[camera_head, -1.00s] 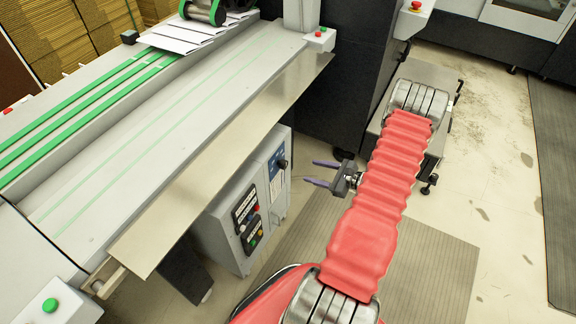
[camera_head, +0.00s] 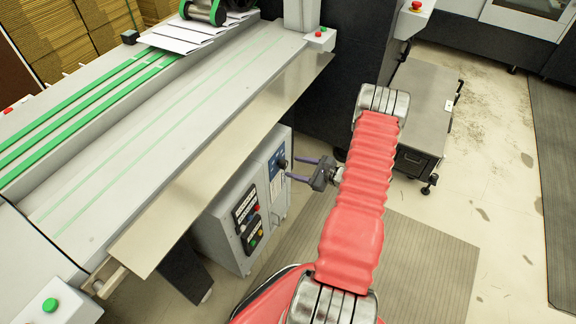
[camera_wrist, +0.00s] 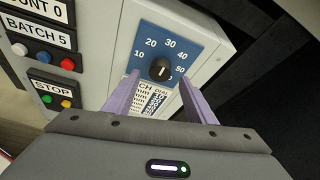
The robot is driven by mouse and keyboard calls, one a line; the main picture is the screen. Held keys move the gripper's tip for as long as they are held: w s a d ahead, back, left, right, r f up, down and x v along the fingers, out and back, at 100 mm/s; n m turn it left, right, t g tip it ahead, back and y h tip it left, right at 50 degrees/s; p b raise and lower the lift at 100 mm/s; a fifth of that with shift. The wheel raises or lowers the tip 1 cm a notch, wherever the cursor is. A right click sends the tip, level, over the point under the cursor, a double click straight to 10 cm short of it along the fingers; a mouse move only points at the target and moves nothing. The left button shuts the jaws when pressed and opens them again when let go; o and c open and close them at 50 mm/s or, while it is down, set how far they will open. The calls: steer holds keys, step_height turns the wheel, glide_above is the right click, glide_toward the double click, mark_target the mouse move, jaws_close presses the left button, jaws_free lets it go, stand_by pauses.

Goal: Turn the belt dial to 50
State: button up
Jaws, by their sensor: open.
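The belt dial is a round black knob (camera_wrist: 159,68) on a blue plate (camera_wrist: 170,45) numbered 10 to 50. In the wrist view a pale mark shows on the knob, but I cannot surely tell which number it points at. My gripper (camera_wrist: 160,77) is open, its two purple fingertips on either side of the knob's lower part in the picture. I cannot tell whether they reach around it. In the head view my gripper (camera_head: 291,167) is close to the knob (camera_head: 282,163) on the grey control box (camera_head: 225,222).
Buttons (camera_wrist: 44,57) and labels lie left of the dial on the same box. The metal conveyor edge (camera_head: 215,150) overhangs the box. A grey cabinet (camera_head: 425,110) stands behind my arm. The floor mat (camera_head: 430,250) is clear.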

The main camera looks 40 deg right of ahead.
mark_target(286, 165)
steer(key=shift+x, duration=2.55)
steer(key=shift+c, duration=0.3)
steer(key=c, duration=0.9)
steer(key=shift+d, duration=0.15)
steer(key=shift+c, duration=0.4)
